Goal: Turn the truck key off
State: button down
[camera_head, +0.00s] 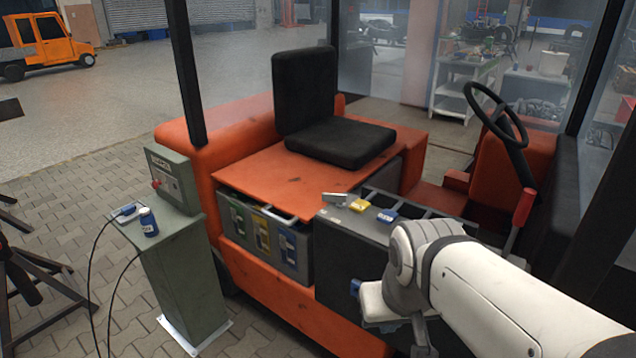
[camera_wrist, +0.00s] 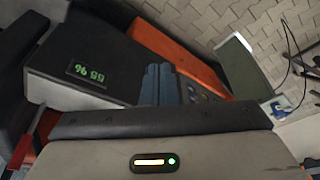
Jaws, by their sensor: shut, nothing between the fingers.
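The truck is an orange industrial vehicle (camera_head: 280,296) with a black seat and a steering wheel. I cannot pick out its key in either view. A dark panel with a green lit number display (camera_wrist: 88,73) shows in the wrist view. My gripper (camera_wrist: 158,84) has its two bluish fingers shut together with nothing between them, in front of this dark panel and to the right of the display. In the head view my arm reaches in from the lower right, and a small blue tip (camera_head: 355,287) shows beside the dark box's side. Whether it touches is unclear.
An open battery bay (camera_head: 265,236) lies below the seat. The steering wheel (camera_head: 497,112) and dark cab posts stand around my arm.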

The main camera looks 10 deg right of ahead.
aim_at(340, 199)
jog(key=z, duration=0.25)
jog(key=i, duration=1.15)
jog(key=u, duration=0.3)
